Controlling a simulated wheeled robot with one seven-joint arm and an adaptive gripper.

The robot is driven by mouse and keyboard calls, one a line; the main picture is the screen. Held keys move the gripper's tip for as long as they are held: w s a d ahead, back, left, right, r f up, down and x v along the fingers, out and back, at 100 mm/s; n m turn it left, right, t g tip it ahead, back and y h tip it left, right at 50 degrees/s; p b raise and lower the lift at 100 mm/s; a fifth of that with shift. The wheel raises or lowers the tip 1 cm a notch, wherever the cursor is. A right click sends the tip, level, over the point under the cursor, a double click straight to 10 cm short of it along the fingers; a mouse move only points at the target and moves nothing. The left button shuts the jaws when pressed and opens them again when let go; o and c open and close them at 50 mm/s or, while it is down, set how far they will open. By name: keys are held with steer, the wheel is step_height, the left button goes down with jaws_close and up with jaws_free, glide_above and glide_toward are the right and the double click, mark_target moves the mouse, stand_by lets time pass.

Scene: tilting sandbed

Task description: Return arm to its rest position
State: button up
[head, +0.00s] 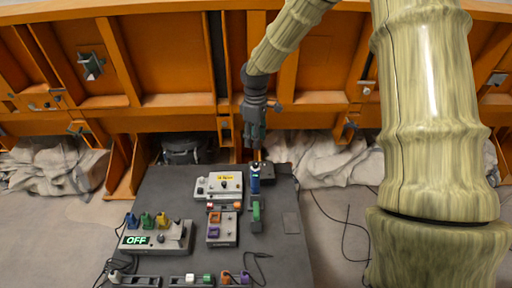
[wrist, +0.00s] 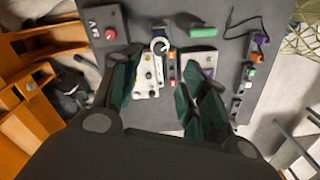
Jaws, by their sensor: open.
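My arm (head: 290,35) reaches from the upper right over the back of the dark table. My gripper (head: 254,143) points down near the table's back edge. In the wrist view its two green-black fingers stand apart, with a clear gap between them (wrist: 165,68). I see nothing held between them. A round white-rimmed top (wrist: 160,45) shows beyond the fingers in the wrist view.
The dark table (head: 180,190) holds a white box with a yellow label (head: 226,179), an orange-and-purple module (head: 222,226), a green block (head: 256,215) and a grey box reading OFF (head: 157,236). A red-button box (wrist: 107,30) is at the back. An orange wall (head: 160,85) stands behind.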

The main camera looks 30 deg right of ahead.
steer(key=shift+r, duration=0.7)
